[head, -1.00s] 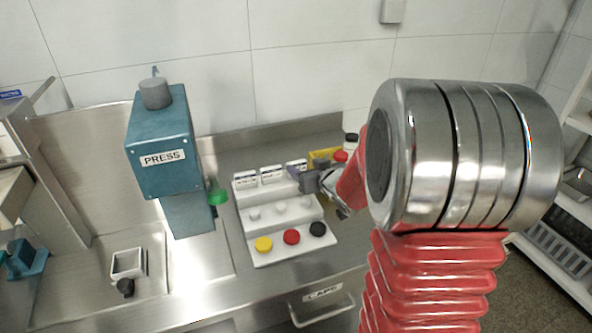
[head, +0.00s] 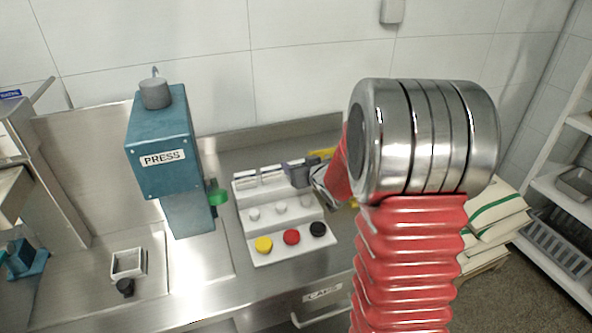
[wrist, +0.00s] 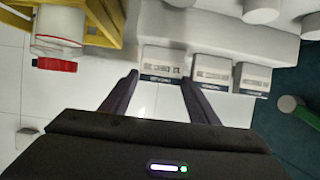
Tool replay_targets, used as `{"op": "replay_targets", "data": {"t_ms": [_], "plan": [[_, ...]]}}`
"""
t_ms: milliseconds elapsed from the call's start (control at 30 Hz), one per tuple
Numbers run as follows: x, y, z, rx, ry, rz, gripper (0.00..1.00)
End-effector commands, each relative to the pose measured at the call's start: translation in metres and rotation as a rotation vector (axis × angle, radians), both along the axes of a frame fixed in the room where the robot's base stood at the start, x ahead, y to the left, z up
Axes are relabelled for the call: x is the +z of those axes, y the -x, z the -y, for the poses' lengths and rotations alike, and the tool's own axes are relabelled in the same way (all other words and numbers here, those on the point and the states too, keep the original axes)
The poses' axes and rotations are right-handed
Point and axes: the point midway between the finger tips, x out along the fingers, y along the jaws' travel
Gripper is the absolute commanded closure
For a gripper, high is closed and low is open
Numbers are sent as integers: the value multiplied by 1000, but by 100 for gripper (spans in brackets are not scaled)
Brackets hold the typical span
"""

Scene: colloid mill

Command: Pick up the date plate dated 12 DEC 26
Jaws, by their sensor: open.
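Three white date plates with dark lower edges stand in a row on the top step of a white stepped rack (head: 285,258). The wrist view shows the left plate (wrist: 162,65), middle plate (wrist: 211,72) and right plate (wrist: 252,78); their print is too small to read, so I cannot tell which is dated 12 DEC 26. My gripper (wrist: 160,82) is open, its fingertips on either side of the left plate in that view; contact cannot be told. In the head view my gripper (head: 302,172) is at the right end of the row, hiding that plate.
Yellow (head: 264,244), red (head: 291,237) and black (head: 317,229) caps sit on the rack's lowest step. A teal press (head: 160,145) stands left of the rack. A yellow holder (wrist: 98,22) with a red-capped white container (wrist: 58,35) is beside the plates.

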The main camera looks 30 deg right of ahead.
Motion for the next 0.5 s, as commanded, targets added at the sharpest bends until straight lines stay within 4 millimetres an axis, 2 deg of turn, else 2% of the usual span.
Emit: {"op": "replay_targets", "data": {"t_ms": [333,500], "plan": [[0,0,0,0,0,0,46],[0,0,0,0,0,0,58]]}}
